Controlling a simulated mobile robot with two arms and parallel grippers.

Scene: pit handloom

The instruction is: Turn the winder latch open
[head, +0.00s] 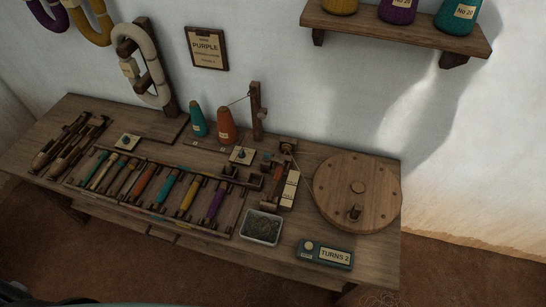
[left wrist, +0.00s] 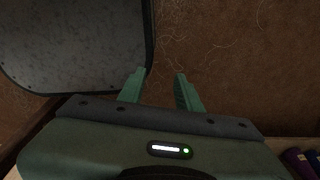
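The winder stands at the right of the wooden table in the head view, with a large round wooden wheel (head: 357,190) and a small crank knob (head: 354,213) low on its face. Left of it is the small spindle head (head: 287,147) and a wooden block with pale labels (head: 291,188). The latch is too small and dark for me to pick out surely among these parts. My left gripper (left wrist: 158,90) is open and empty in the left wrist view, over the brown floor. My right gripper is in neither view.
A teal counter box (head: 324,254) reads "TURNS 2". A metal tray (head: 261,228) sits left of it. Colored bobbins (head: 165,188) lie in a rack; teal (head: 198,122) and orange (head: 227,127) cones stand behind. A wall shelf (head: 395,32) hangs above. A dark panel (left wrist: 75,45) is beside my left gripper.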

